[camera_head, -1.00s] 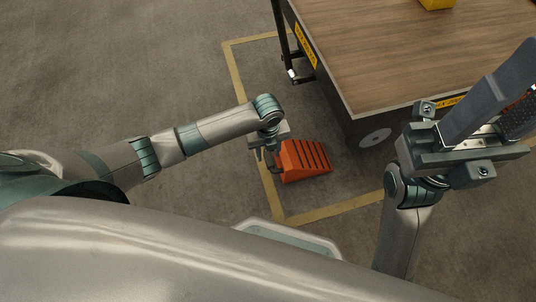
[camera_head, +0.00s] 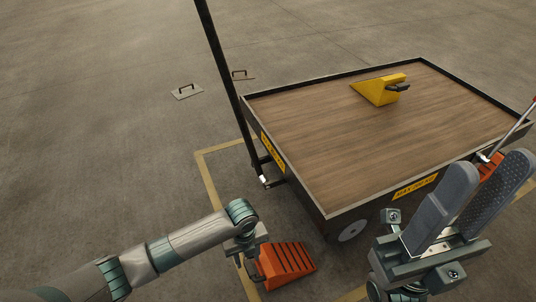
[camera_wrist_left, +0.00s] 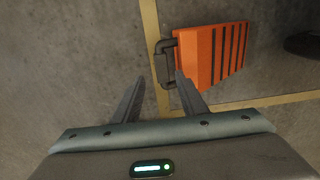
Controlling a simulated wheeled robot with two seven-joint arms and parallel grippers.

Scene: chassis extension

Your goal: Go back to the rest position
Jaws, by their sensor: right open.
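My left gripper (camera_head: 243,262) is low over the floor, beside an orange wheel chock (camera_head: 285,263) with dark grooves. In the left wrist view my left gripper (camera_wrist_left: 160,78) has its two fingers apart and nothing held between them. The orange chock (camera_wrist_left: 213,55) lies just beyond them, its dark handle (camera_wrist_left: 166,62) close to the fingertips; whether they touch I cannot tell. My right gripper (camera_head: 487,170) is raised at the right, in front of the cart's near edge, with its fingers spread and empty.
A wood-topped cart (camera_head: 330,130) stands ahead, with a yellow chock (camera_head: 379,90) on it. Its dark upright pole (camera_head: 225,75) rises at left. Another orange chock (camera_head: 490,165) is partly hidden behind my right gripper. Yellow tape (camera_head: 205,175) marks the floor. The left floor is mostly clear.

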